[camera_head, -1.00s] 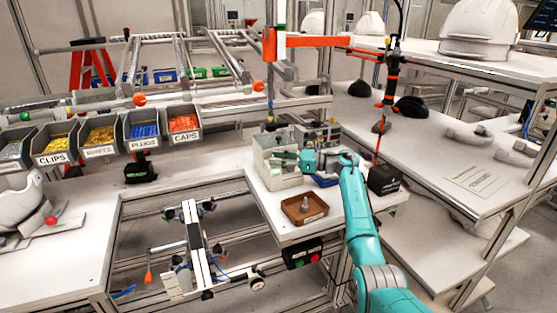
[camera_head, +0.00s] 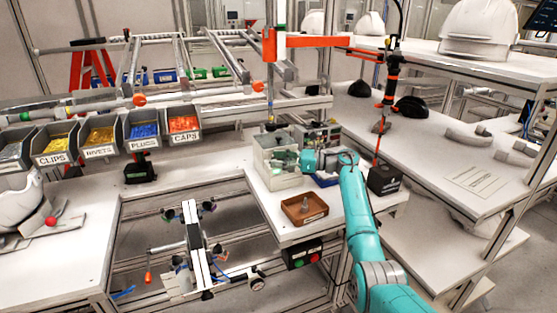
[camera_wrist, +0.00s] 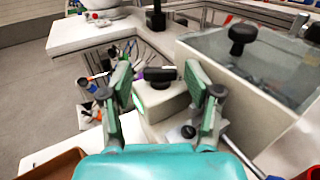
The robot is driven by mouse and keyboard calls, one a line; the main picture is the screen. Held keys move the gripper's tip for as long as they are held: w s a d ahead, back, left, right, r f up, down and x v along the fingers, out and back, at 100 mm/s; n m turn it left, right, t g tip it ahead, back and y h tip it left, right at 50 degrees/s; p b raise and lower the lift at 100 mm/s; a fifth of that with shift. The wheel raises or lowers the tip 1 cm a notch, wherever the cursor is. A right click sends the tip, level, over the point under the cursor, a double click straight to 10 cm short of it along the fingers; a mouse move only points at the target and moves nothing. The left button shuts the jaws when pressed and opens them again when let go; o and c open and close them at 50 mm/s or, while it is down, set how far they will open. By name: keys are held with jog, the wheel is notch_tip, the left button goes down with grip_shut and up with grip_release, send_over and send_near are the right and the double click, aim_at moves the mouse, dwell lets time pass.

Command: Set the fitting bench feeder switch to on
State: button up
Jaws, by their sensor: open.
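The feeder (camera_head: 280,178) is a pale box on the right bench, with a clear top and a black knob (camera_wrist: 243,36) in the wrist view. In front of it in the wrist view is a pale block (camera_wrist: 166,100) carrying a black rotary switch knob (camera_wrist: 159,75). A green-lit spot (camera_wrist: 138,103) shows on the block's left side. My gripper (camera_wrist: 160,84) is open, its two green-padded fingers on either side of the knob, apart from it as far as I can see. In the head view my gripper (camera_head: 288,161) is at the feeder, its fingers small and partly unclear.
A brown tray (camera_head: 304,219) stands at the bench's front, above a box with green and red buttons (camera_head: 302,255). A black box (camera_head: 384,180) stands right of my arm. A smaller dark knob (camera_wrist: 188,131) sits near my right finger. An orange-and-black tool (camera_head: 391,80) hangs behind.

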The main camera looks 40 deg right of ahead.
jog(key=v, duration=0.8)
